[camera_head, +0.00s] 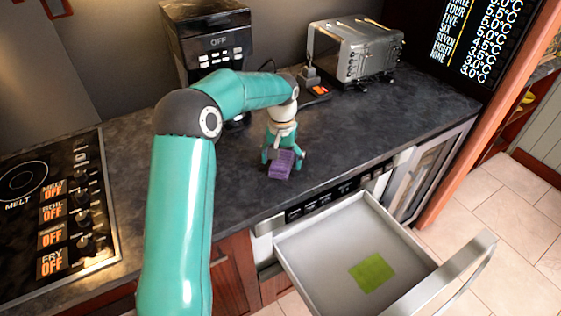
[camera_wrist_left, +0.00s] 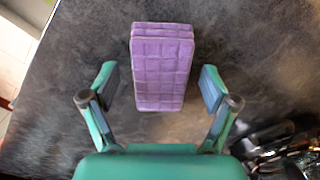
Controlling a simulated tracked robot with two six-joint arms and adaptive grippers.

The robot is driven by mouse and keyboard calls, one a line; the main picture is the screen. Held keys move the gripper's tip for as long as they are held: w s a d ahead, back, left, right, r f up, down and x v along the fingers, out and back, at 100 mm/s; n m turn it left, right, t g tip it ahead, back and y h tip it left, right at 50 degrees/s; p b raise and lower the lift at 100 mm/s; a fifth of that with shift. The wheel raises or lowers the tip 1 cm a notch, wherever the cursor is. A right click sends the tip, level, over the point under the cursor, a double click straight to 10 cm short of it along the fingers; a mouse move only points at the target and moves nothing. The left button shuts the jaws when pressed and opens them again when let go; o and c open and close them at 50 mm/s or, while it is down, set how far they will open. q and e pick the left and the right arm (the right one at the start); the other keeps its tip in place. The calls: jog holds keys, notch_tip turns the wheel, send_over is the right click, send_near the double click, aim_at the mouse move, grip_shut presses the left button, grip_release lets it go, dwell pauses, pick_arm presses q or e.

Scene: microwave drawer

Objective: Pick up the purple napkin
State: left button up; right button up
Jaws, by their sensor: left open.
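The purple napkin (camera_head: 281,166) is a small folded block on the dark counter near its front edge in the head view. In the left wrist view the napkin (camera_wrist_left: 162,68) lies between and a little ahead of the two fingers. My left gripper (camera_head: 284,158) is right above and beside the napkin, pointing down. The left wrist view shows the gripper (camera_wrist_left: 160,87) open, with a gap between each finger and the napkin. Part of the napkin's far side is hidden by the gripper in the head view. My right gripper is not in view.
An open drawer (camera_head: 320,236) below the counter holds a green napkin (camera_head: 371,272). A coffee machine (camera_head: 208,35) and a toaster (camera_head: 358,52) stand at the back. A stovetop (camera_head: 50,215) is at left. The counter (camera_head: 400,115) is clear right of the gripper.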

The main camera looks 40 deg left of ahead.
aim_at(282, 159)
pick_arm(q)
jog(key=c, duration=1.2)
jog(key=shift+c, duration=0.2)
jog(key=shift+w+r, duration=0.1)
jog(key=shift+r, duration=0.55)
notch_tip(282, 159, up, 19)
jog(key=p, duration=0.2)
jog(key=shift+f, duration=0.2)
